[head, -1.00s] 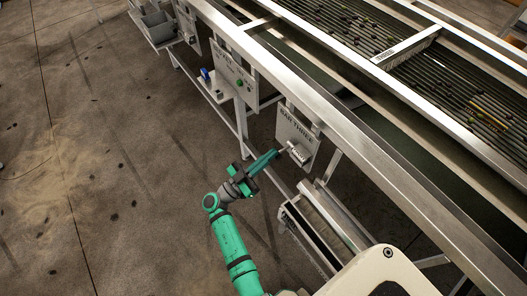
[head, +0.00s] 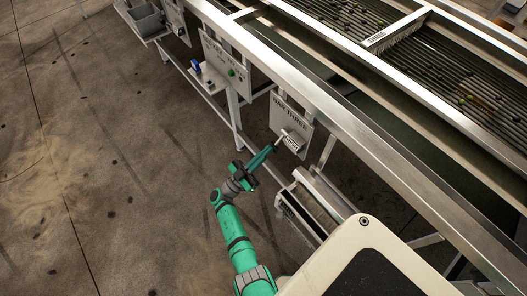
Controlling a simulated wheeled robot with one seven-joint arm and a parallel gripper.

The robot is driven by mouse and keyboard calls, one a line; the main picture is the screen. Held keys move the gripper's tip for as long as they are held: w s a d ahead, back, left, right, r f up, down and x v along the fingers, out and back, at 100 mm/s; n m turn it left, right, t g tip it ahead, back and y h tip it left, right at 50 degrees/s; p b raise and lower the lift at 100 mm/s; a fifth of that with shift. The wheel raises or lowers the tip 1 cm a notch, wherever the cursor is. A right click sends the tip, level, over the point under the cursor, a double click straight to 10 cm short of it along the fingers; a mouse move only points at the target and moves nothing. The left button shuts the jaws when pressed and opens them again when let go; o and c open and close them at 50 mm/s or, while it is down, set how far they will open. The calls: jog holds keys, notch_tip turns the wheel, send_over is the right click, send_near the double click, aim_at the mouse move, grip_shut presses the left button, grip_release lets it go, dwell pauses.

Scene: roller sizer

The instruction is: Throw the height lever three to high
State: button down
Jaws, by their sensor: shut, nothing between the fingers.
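The height lever three is a small pale handle (head: 283,134) on a grey plate marked "BAR THREE" (head: 291,118), fixed to the side of the sizer frame. A white label (head: 291,144) sits at the plate's lower part; its letters are too small to read surely. My gripper (head: 272,149) is shut and empty, at the end of my green arm. Its tip is close to the lever's lower left; I cannot tell whether it touches. The lever is small here, so its exact position is unclear.
The long metal side rail (head: 345,125) of the sizer runs above the plate, with rollers (head: 460,90) behind it. A roller unit (head: 306,205) sits below right. Bare floor (head: 110,150) lies left.

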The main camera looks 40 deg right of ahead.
jog(key=shift+s+d+f, duration=0.1)
jog(key=shift+d+f, duration=0.1)
jog(key=shift+f, duration=0.25)
jog(key=shift+s+d+f, duration=0.1)
jog(key=shift+d+f, duration=0.1)
jog(key=shift+f, duration=0.25)
jog(key=shift+s+d+f, duration=0.1)
jog(key=shift+s+d, duration=0.05)
jog(key=a+r, duration=0.4)
jog(key=w+a+f, duration=0.1)
jog(key=a+f, duration=0.3)
jog(key=f, duration=0.4)
jog(key=shift+w+f, duration=0.15)
jog(key=shift+f, duration=0.25)
jog(key=shift+d, duration=0.1)
